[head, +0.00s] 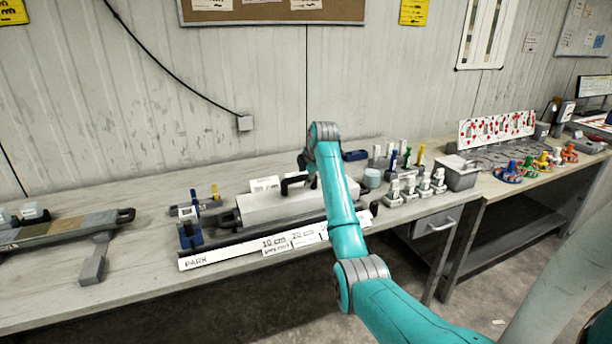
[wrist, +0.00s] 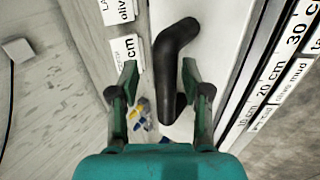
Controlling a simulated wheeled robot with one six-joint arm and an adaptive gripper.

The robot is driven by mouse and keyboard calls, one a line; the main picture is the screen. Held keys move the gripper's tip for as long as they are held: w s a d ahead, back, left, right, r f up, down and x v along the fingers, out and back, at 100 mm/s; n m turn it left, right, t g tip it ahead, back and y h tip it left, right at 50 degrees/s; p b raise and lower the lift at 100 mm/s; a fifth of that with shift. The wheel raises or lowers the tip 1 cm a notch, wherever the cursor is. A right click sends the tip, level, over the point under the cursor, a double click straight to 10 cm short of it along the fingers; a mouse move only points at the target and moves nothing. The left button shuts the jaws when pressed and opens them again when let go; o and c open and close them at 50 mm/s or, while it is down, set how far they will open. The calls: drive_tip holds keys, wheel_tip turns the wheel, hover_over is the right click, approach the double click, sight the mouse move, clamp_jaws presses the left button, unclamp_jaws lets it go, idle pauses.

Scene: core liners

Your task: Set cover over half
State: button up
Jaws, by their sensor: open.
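The cover is a long pale grey lid (head: 270,208) with a black handle (head: 290,183) on top, resting on the bench behind a labelled strip. In the wrist view the black handle (wrist: 172,70) runs lengthwise over the pale lid top (wrist: 212,40). My gripper (wrist: 158,75) is open above the lid, its fingers on either side of the handle in the picture; I cannot tell how deep they reach. In the head view my arm hides most of the gripper. A half with banded brown and green core (head: 68,228) lies at the far left.
The labelled strip (head: 225,257) runs along the front of the lid. Blue clamp-like pieces (head: 190,235) stand at the lid's left end. Several white-capped bottles (head: 410,187) and a grey box (head: 458,172) stand to the right. Bare bench (head: 140,250) lies between the half and the lid.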

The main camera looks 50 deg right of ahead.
drive_tip(key=shift+r, duration=0.55)
drive_tip(key=v, duration=1.2)
